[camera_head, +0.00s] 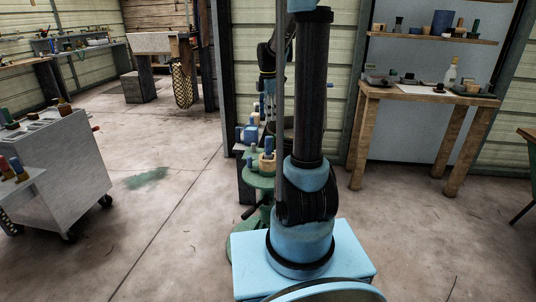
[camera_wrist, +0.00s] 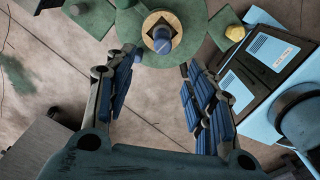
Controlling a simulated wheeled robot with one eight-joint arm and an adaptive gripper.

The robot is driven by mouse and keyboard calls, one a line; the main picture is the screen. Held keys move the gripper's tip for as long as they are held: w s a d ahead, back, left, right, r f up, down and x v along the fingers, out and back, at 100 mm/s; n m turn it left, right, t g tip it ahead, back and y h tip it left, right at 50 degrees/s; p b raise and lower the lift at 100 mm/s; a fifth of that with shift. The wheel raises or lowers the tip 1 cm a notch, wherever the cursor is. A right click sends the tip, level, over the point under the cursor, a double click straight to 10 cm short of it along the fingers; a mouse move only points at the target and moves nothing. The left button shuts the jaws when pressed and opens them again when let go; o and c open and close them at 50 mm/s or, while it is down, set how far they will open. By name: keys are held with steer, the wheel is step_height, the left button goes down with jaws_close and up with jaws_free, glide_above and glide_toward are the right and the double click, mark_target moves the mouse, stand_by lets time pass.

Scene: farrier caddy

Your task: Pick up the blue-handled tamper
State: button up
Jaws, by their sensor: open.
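A blue-handled tamper (camera_wrist: 162,38) stands upright, seen from above, on a pale round wooden piece (camera_wrist: 150,22) on a green round stand (camera_wrist: 195,14). In the head view the blue handle (camera_head: 268,145) rises from the tan piece on the green stand (camera_head: 258,182), partly behind my arm. My gripper (camera_wrist: 158,62) is open and empty, its blue-padded fingers spread to either side of the space just below the tamper in the wrist view. In the head view my gripper (camera_head: 270,100) hangs above the stand, partly hidden by my arm. The gap between fingertips and handle is unclear.
A yellow-topped piece (camera_wrist: 235,33) and a green piece (camera_wrist: 75,8) sit around the stand's edge. Blue items (camera_head: 247,133) stand just behind it. A white cart (camera_head: 62,165) is at left, a wooden bench (camera_head: 420,95) at right.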

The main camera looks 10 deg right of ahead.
glide_above(269, 145)
steer(key=w, duration=0.2)
steer(key=f, duration=1)
steer(key=shift+a, duration=0.2)
steer(key=shift+s+d+f, duration=0.1)
steer(key=shift+d+f, duration=0.05)
steer(key=shift+f, duration=1.35)
steer(key=shift+s+d+f, duration=0.1)
steer(key=shift+f, duration=1.35)
steer(key=shift+c, duration=0.6)
jaws_close()
